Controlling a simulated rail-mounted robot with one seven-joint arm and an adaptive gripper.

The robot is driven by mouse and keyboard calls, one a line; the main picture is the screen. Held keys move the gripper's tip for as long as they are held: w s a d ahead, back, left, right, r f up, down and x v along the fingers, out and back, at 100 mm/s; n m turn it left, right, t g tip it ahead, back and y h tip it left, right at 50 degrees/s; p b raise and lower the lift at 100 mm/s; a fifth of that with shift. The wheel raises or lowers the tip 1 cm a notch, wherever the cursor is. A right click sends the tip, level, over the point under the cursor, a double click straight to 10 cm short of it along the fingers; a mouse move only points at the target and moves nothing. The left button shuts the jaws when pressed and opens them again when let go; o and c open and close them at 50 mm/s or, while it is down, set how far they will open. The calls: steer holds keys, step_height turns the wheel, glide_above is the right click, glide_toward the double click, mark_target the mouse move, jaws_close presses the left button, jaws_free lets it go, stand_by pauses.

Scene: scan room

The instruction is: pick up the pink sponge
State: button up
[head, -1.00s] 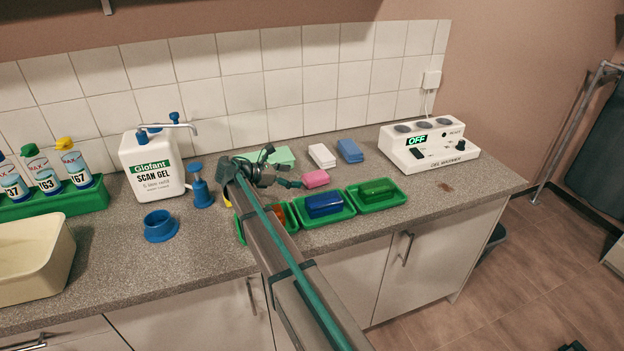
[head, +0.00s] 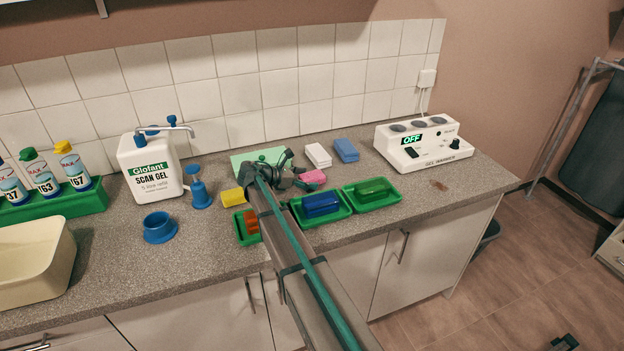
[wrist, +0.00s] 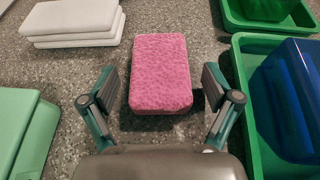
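The pink sponge (head: 313,177) lies flat on the speckled counter, behind the green trays. It also shows in the wrist view (wrist: 160,72), upper middle, with its near end level with the fingertips. My gripper (head: 297,175) is low over the counter at the sponge's left side in the head view. In the wrist view my gripper (wrist: 160,88) is open, one finger on each side of the sponge's near end. A gap shows between each finger and the sponge, and neither finger seems to touch it. My gripper hides part of the sponge in the head view.
Green trays with a blue block (head: 321,204), a green block (head: 372,188) and an orange block (head: 251,221) stand in front. A white stack (head: 318,155) and a blue stack (head: 346,150) lie behind. A yellow block (head: 233,198) is at left; a gel warmer (head: 424,143) at right.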

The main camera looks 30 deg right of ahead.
steer(key=c, duration=0.7)
steer(key=shift+r, duration=0.1)
